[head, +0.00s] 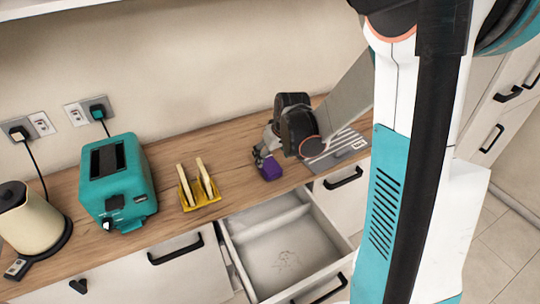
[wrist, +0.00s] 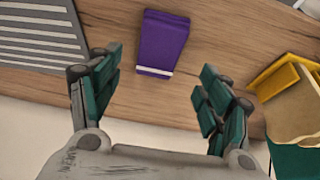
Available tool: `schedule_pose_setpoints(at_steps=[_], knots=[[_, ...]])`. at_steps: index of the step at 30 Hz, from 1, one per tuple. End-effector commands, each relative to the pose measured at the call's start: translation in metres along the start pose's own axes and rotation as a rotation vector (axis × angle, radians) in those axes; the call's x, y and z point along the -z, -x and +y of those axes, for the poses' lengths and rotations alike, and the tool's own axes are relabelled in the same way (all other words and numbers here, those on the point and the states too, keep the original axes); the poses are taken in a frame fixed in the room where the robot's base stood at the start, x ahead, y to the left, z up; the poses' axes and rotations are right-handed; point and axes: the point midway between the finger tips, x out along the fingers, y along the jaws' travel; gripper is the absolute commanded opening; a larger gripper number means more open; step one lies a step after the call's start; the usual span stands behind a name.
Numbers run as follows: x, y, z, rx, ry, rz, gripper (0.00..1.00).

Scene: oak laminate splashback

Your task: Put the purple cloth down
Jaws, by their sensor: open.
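The purple cloth (head: 268,167) is a small folded block lying on the wooden worktop, behind the open drawer. In the wrist view the cloth (wrist: 162,42) has a white stripe along one edge and lies ahead of the fingers, between their lines. My gripper (head: 262,155) is right at the cloth in the head view, partly covering it. In the wrist view my gripper (wrist: 155,88) is open, with its green-padded fingers wide apart and nothing between the tips. Neither finger visibly touches the cloth.
A yellow rack (head: 200,198) holding bread-like slices stands left of the cloth, with a teal toaster (head: 117,182) and cream kettle (head: 28,218) beyond. A grey ridged board (head: 340,150) lies to the right. An open, apparently empty drawer (head: 285,250) juts out in front.

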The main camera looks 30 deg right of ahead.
Motion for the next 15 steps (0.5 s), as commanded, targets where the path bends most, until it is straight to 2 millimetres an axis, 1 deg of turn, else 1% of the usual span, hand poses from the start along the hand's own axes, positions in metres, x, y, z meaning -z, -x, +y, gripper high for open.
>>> schedule_pose_setpoints(at_steps=[1,6,10,15], knots=[[0.0,0.014,0.0,0.0,-0.001,0.0,0.71],[0.0,0.044,0.0,0.0,0.0,0.0,0.71],[0.0,0.059,0.0,0.0,0.0,0.0,0.71],[-0.001,0.068,0.0,0.0,-0.001,0.0,0.71]])
